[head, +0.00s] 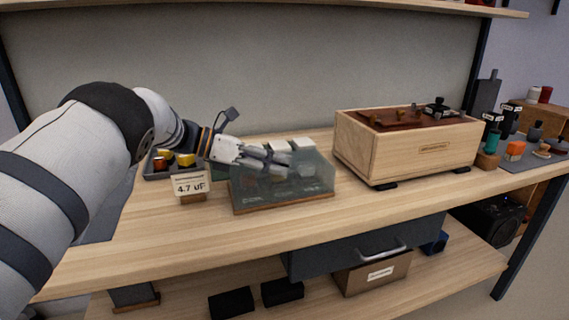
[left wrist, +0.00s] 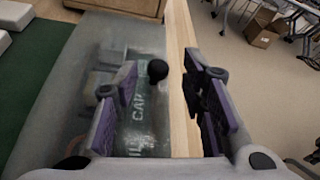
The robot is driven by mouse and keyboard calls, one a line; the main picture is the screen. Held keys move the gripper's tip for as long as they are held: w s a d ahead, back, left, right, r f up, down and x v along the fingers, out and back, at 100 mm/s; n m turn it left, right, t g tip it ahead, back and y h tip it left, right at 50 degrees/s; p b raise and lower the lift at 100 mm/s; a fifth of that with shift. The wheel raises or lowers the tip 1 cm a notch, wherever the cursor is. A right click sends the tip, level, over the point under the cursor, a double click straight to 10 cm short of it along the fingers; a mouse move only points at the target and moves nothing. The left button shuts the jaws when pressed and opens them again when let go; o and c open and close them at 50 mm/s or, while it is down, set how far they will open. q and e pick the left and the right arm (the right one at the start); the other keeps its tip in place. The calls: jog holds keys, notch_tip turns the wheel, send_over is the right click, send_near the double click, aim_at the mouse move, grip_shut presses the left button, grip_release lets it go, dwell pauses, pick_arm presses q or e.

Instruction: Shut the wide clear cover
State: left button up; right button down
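The wide clear cover (head: 312,186) is a smoky see-through box over a wooden base on the workbench, in the middle of the head view. In the left wrist view the cover (left wrist: 70,70) fills the left half, with pale lettering and a small black knob (left wrist: 157,70). My left gripper (head: 280,157) is over the cover. Its fingers are apart, and the knob shows between the fingertips in the left wrist view; I cannot tell if they touch it. I cannot tell from these views whether the cover is fully down. My right gripper is not in view.
A wooden box with a dark red top (head: 405,145) stands to the right. A "4.7 uF" card (head: 190,185) and a tray with yellow-topped parts (head: 158,173) are at the left. White blocks (head: 299,144) lie behind the cover. The bench front is clear.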

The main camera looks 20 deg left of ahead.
pick_arm(q)
notch_tip(320, 180, up, 4)
send_over(235, 178)
jog(key=shift+f, duration=0.2)
